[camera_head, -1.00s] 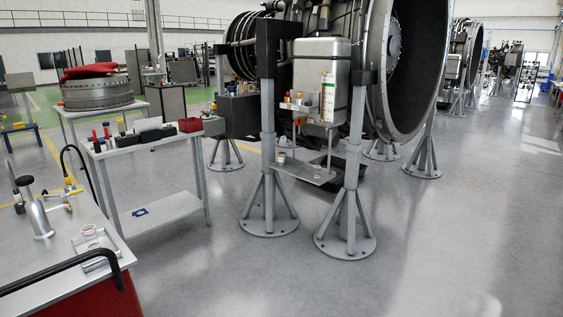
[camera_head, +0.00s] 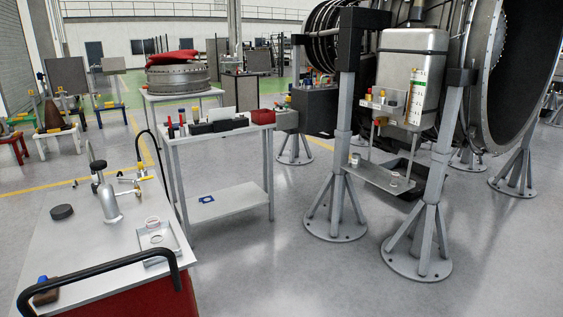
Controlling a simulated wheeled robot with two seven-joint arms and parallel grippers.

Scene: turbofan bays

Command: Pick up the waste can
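I cannot single out the waste can for certain. Two small can-like items, one (camera_head: 355,159) at the left and one (camera_head: 394,179) at the right, stand on the metal shelf (camera_head: 375,176) hung below the engine's silver tank (camera_head: 410,65). On the cart top in the near left stands a silver can-like vessel (camera_head: 110,204) beside a hose fitting. Neither of my grippers is in view.
A red cart (camera_head: 150,303) with a black handle is close at the left. A grey tool table (camera_head: 228,207) stands behind it. Engine stands (camera_head: 336,220) with wide round feet flank the shelf. The floor (camera_head: 290,270) between cart and stands is clear.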

